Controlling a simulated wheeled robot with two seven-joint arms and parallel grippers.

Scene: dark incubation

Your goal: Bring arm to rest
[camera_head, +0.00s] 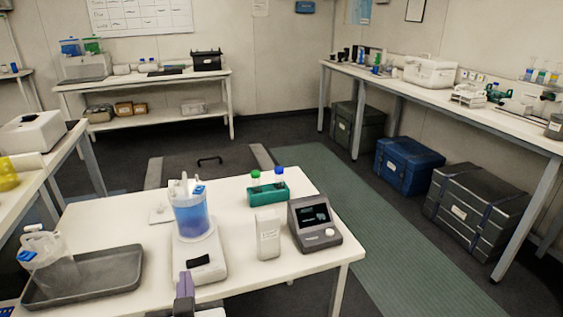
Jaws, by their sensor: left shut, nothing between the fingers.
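My left gripper (185,296) shows at the bottom edge, low and left of centre, with grey-purple fingers together and nothing between them. It is in front of the near edge of the white table (325,253), close to the white scale-like device (200,262). On that device stands a clear container (192,215) with blue liquid. The rest of my left arm is mostly out of frame. My right gripper is not in view.
A dark grey tray (110,285) and a clear jug (45,246) are at the table's left. A white box (267,234), a green rack (262,196) and a grey device with a screen (314,224) stand right of the container. Green floor matting (400,265) is clear.

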